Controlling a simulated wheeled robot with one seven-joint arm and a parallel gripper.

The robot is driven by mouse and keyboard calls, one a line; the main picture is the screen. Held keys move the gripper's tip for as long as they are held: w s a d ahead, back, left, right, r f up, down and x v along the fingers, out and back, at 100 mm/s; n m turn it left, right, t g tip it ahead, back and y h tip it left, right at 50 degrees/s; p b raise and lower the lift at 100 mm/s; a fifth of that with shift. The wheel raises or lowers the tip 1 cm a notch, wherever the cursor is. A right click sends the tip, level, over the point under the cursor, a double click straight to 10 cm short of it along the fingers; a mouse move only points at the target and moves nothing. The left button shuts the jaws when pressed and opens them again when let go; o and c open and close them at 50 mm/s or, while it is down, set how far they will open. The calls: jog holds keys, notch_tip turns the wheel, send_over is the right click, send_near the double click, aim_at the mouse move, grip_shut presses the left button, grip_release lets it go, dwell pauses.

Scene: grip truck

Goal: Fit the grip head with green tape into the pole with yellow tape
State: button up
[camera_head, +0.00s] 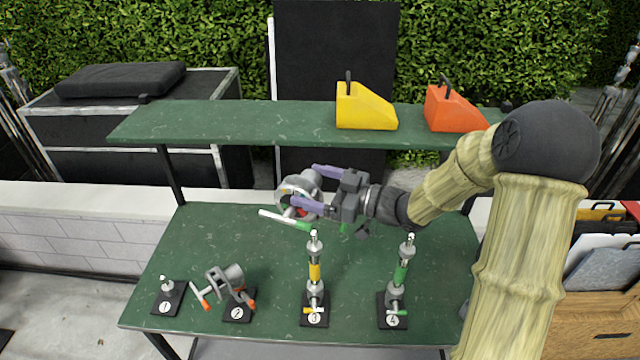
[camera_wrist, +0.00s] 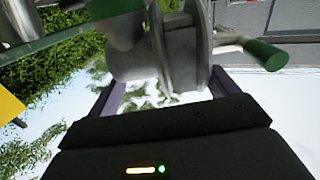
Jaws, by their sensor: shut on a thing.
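The grip head with green tape (camera_head: 290,187) is a silver metal head held up above the green table, its handle ending in green tape (camera_head: 303,226). My gripper (camera_head: 308,187) is shut on it with its purple fingers. In the wrist view the grip head (camera_wrist: 180,45) fills the upper middle, and its green handle end (camera_wrist: 265,55) points right. The pole with yellow tape (camera_head: 315,272) stands upright on the base marked 3. Its silver top pin is bare. In the head view the grip head appears above and slightly left of that pin, apart from it.
A pole with green tape (camera_head: 400,273) stands upright on base 4, close to the right. A grip head with orange tape (camera_head: 230,281) sits at base 2. Base 1 (camera_head: 168,297) has a short pin. The shelf (camera_head: 230,120) behind holds a yellow wedge (camera_head: 362,108) and an orange wedge (camera_head: 452,110).

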jog(key=shift+w+f, duration=0.1)
jog(key=shift+f, duration=0.35)
jog(key=shift+d+f+b, duration=0.4)
jog(key=shift+f+b, duration=0.2)
jog(key=shift+b, duration=0.15)
jog(key=shift+w+f+b, duration=0.15)
jog(key=shift+f+b, duration=0.45)
jog(key=shift+f, duration=0.2)
jog(key=shift+w+f, duration=0.1)
jog(key=shift+w+d, duration=0.1)
jog(key=shift+d, duration=0.05)
jog(key=shift+s, duration=0.2)
jog(key=shift+s+a, duration=0.1)
jog(key=shift+a, duration=0.1)
